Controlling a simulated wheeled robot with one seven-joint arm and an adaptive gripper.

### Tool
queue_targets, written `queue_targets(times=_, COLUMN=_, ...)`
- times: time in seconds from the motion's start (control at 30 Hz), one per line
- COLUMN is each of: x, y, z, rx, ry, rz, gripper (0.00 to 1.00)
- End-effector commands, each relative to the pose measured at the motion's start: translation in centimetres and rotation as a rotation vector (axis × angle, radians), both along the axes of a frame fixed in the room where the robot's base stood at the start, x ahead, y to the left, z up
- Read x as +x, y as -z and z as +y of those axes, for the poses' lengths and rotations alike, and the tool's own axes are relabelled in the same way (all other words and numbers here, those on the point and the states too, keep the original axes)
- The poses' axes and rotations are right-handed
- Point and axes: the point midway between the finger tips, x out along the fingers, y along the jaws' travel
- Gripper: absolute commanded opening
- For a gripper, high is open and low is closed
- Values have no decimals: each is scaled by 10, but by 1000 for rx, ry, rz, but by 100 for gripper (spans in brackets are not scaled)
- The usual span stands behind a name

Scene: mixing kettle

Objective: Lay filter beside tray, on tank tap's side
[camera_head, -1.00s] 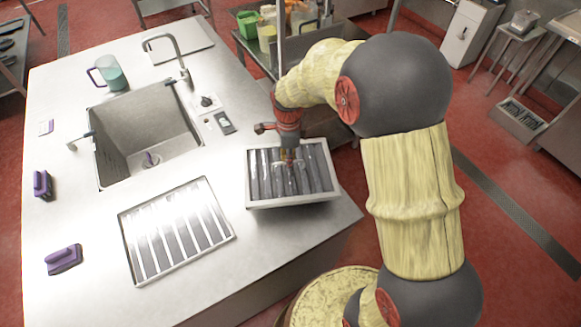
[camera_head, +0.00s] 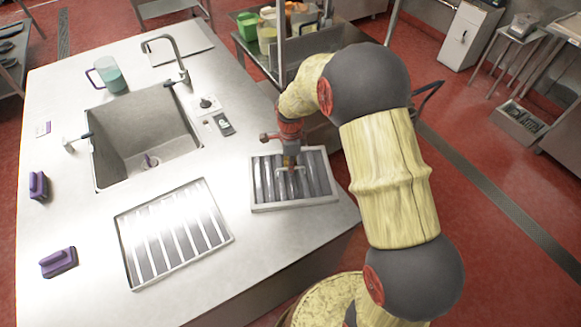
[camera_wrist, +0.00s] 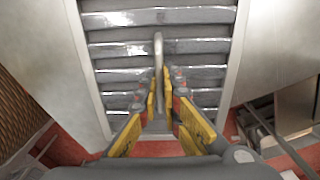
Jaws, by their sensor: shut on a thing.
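The filter (camera_head: 325,199), a grey metal frame with dark slats, is at the right end of the steel counter in the head view, close to the counter's edge. It looks level; I cannot tell whether it touches the counter. My gripper (camera_head: 289,166) is above its middle, shut on its thin handle, which shows between the yellow fingers (camera_wrist: 160,98) in the wrist view (camera_wrist: 158,45). The tray (camera_head: 176,232), a shiny slatted rectangle, lies on the counter to the left of the filter, with a strip of bare counter between them. The tap (camera_head: 180,62) stands behind the sink.
The sink (camera_head: 145,135) is open behind the tray. A black-and-white item (camera_head: 222,124) lies behind the filter. Purple-handled scrubbers (camera_head: 58,262) and a jug (camera_head: 108,75) are on the left. A cart with tubs (camera_head: 270,30) stands behind the counter.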

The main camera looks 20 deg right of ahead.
Motion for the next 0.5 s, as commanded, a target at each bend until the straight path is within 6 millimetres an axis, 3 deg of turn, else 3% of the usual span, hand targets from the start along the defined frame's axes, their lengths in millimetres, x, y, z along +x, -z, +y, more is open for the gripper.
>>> queue_targets(times=0.23, x=1, y=2, z=0, rx=0, ry=0, rz=-2, gripper=0)
queue_targets(times=0.27, x=0, y=2, z=0, rx=0, ry=0, rz=0, gripper=8)
queue_targets(times=0.5, x=0, y=2, z=0, rx=0, ry=0, rz=0, gripper=22)
